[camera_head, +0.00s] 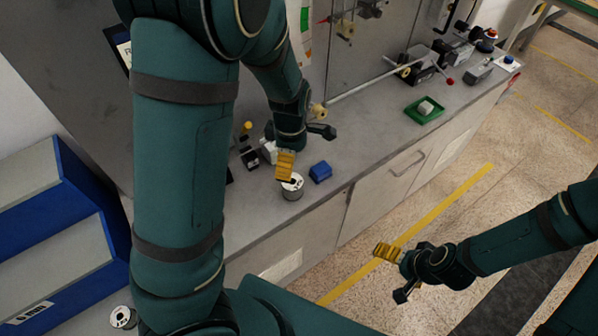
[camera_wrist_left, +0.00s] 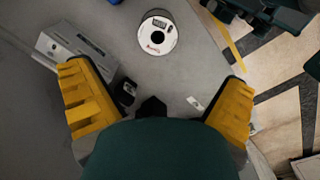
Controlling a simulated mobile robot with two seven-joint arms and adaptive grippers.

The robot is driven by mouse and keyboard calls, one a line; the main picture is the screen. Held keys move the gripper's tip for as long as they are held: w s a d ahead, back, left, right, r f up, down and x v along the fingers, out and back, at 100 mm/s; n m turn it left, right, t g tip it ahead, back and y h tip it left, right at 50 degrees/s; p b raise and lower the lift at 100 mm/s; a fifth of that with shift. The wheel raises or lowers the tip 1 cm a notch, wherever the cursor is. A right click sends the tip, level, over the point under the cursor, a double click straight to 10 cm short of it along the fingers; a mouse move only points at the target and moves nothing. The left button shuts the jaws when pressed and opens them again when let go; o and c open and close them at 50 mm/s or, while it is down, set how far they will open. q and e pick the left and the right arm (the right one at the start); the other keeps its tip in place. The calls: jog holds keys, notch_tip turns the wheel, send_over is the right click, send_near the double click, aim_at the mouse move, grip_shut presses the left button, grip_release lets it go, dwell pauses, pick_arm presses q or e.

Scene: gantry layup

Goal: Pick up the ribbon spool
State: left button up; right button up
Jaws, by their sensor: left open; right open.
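A spool (camera_head: 292,188) with a white top and grey side stands upright on the grey counter, close to its front edge. My right gripper (camera_head: 388,252) is open and empty, away from the counter.
A blue block (camera_head: 320,172) stands just right of the spool. Small black devices (camera_head: 249,157) stand behind it. Another spool (camera_head: 123,317) sits at lower left near blue bins (camera_head: 67,240).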

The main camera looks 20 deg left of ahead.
aim_at(293, 187)
pick_arm(q)
jog(key=shift+n, duration=0.3)
notch_tip(293, 187, down, 7)
jog(key=shift+a+r+b, duration=0.1)
jog(key=shift+a+b, duration=0.05)
jog(key=shift+b, duration=0.9)
jog(key=shift+w+f+b, duration=0.15)
jog(key=shift+f+b, duration=0.5)
jog(key=shift+f, duration=2.45)
jog(key=c, duration=1.4)
